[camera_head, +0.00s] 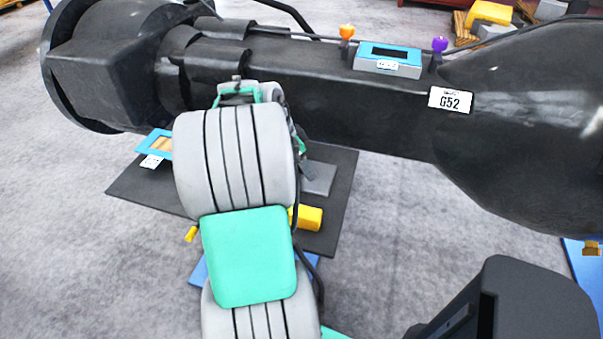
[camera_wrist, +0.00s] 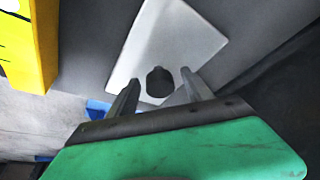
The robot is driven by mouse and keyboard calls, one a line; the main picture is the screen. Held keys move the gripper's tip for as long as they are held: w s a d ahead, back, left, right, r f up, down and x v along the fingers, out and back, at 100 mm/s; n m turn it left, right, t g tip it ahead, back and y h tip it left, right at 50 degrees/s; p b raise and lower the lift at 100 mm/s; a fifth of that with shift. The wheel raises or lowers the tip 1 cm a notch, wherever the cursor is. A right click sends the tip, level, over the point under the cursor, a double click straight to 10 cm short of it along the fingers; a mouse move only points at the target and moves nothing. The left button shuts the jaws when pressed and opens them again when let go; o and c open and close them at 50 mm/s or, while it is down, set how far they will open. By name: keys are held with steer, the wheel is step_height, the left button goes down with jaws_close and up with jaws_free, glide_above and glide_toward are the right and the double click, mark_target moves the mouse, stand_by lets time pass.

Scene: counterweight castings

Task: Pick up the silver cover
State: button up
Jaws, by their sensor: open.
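The silver cover (camera_wrist: 168,40) is a flat light-grey plate with a dark knob (camera_wrist: 160,82). In the wrist view it lies in front of my gripper (camera_wrist: 160,77). My gripper's two fingers are open, one on each side of the knob, with a visible gap to it; I cannot tell their height above the plate. In the head view the cover (camera_head: 319,179) shows partly on the dark mat (camera_head: 337,228), right of my arm. My gripper is hidden there behind my arm.
A yellow block (camera_head: 308,217) lies near the cover and also shows in the wrist view (camera_wrist: 28,45). A blue-framed tray (camera_head: 157,144) lies on the mat's left. A large black casting labelled G52 (camera_head: 450,99) spans above the mat. Open floor (camera_head: 420,230) lies right of the mat.

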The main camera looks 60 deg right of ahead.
steer(key=shift+c, duration=0.5)
jaws_close()
steer(key=shift+r, duration=0.1)
